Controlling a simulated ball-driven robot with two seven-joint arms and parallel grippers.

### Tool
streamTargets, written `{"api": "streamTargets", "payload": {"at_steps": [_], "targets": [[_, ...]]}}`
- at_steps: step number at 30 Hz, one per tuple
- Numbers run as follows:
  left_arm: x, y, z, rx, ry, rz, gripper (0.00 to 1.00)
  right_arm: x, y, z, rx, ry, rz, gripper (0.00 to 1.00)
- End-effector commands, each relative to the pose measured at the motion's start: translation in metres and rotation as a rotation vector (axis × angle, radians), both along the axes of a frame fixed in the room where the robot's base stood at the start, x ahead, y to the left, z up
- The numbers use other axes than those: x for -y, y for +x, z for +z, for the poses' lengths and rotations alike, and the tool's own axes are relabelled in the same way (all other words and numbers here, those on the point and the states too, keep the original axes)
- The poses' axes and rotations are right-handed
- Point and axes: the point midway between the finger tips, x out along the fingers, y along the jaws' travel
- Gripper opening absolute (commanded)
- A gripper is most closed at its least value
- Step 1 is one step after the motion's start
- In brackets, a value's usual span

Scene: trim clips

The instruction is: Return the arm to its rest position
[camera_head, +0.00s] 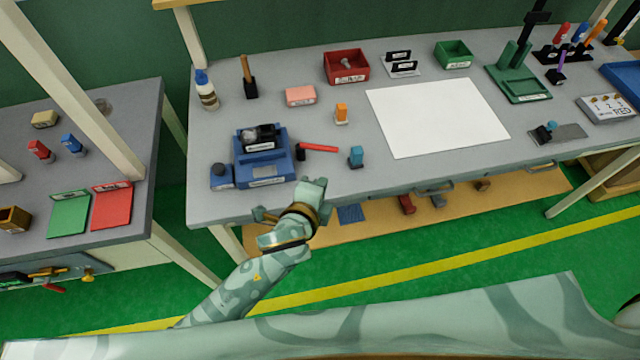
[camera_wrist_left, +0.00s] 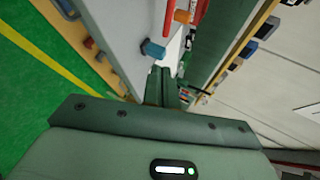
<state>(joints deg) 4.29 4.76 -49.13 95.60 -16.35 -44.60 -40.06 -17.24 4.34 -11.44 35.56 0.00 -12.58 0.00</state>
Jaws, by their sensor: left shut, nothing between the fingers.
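My left arm comes in from the lower left in the head view. Its gripper (camera_head: 318,186) is at the front edge of the grey workbench (camera_head: 400,175), in front of the blue machine and left of a small blue clip (camera_head: 356,156). In the left wrist view the gripper's two fingers (camera_wrist_left: 162,86) are together with nothing between them. The blue clip also shows there (camera_wrist_left: 152,49), apart from the fingers. My right gripper is not in view.
On the bench are a blue fixture (camera_head: 265,165), a red-handled hammer (camera_head: 318,148), an orange clip (camera_head: 341,113), a white sheet (camera_head: 437,115) and a red bin (camera_head: 346,66). A lower shelf (camera_head: 470,208) lies under the bench. A second bench (camera_head: 120,150) stands left. Green floor lies in front.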

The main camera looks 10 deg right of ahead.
Motion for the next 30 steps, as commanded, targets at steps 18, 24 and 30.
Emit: {"api": "streamTargets", "payload": {"at_steps": [18,24,30], "targets": [[0.0,-0.001,0.0,-0.005,-0.01,0.006,0.0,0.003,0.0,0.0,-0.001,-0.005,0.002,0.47],[-0.018,0.001,-0.063,-0.24,-0.287,0.164,0.0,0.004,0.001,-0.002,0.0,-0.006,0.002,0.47],[-0.107,-0.038,-0.217,-0.584,-0.495,0.549,0.0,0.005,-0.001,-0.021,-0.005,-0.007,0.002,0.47]]}}
